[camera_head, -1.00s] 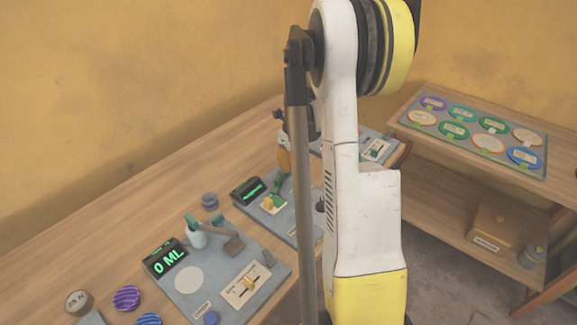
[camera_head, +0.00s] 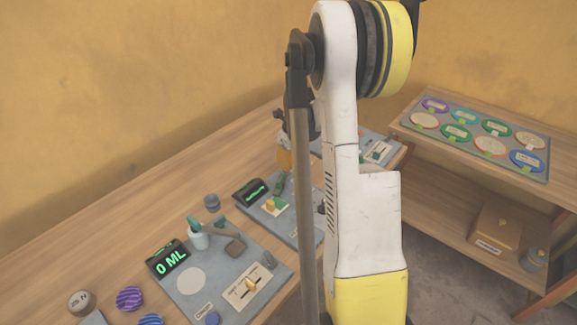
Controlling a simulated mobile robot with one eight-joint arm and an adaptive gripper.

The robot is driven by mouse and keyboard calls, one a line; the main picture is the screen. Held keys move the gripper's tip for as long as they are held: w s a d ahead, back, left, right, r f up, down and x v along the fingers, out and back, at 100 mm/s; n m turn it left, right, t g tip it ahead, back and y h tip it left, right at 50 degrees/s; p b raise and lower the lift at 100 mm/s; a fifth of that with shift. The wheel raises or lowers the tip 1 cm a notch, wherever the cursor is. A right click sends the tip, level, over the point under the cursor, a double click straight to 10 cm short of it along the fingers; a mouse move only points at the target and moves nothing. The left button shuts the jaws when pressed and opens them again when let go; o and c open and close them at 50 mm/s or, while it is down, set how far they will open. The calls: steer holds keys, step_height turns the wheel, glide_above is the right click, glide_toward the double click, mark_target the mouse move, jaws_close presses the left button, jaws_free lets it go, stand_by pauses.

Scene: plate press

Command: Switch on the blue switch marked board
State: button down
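My arm fills the middle of the head view and hides part of the table. A dark and orange part, which may be my gripper (camera_head: 285,158), shows just left of the arm, above the middle blue-grey board (camera_head: 305,238). Its fingers are too small and too covered to read. That board has a dark display with green text (camera_head: 249,192) and a small plate with green and yellow parts (camera_head: 274,206). Another board (camera_head: 378,142) is partly hidden behind the arm, with a small white plate on it. I cannot make out which board bears a blue switch.
The near board (camera_head: 212,308) has a "0 ML" display (camera_head: 167,262), a white bottle (camera_head: 198,238) and a yellow slider (camera_head: 250,285). Striped discs (camera_head: 130,298) lie at the lower left. A shelf (camera_head: 440,218) at right holds a tray of coloured discs (camera_head: 403,122) and a box (camera_head: 497,231).

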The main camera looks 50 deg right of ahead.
steer(key=shift+w, duration=0.15)
steer(key=shift+r, duration=0.2)
stand_by(0.3)
steer(key=shift+r+p, duration=0.5)
steer(key=shift+r, duration=0.15)
steer(key=shift+r, duration=0.1)
